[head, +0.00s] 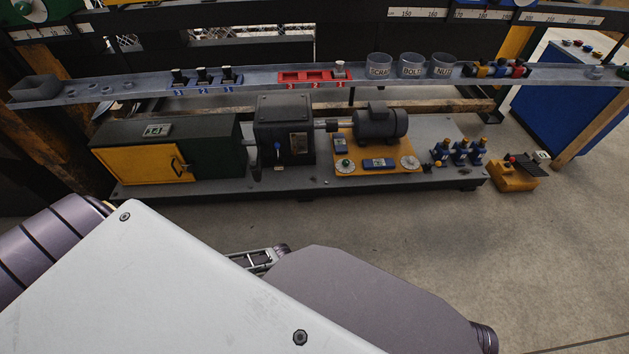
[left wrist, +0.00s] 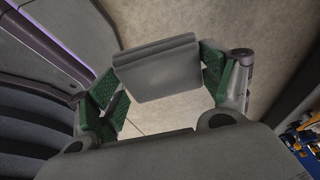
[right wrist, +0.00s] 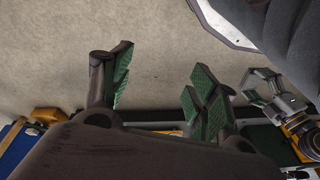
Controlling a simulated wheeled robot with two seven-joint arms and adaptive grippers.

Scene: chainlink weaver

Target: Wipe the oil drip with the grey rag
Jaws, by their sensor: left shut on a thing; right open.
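My left gripper (left wrist: 160,82) shows in the left wrist view with its green-padded fingers on either side of a grey, folded, block-like thing, which I take to be the grey rag (left wrist: 157,68). The rag is held above bare floor. My right gripper (right wrist: 160,82) is open and empty in the right wrist view, with pale floor behind its fingers. In the head view my own large pale and grey links hide the lower left and middle; a bit of gripper linkage shows between them, and I cannot tell which arm's. I cannot make out the oil drip in any view.
A low machine base (head: 330,183) carries a green cabinet with a yellow door (head: 152,164), a dark gearbox (head: 285,125) and a motor (head: 380,122). A long grey shelf (head: 262,76) with cups and a red tray (head: 314,78) runs behind. Floor (head: 530,260) at right is clear.

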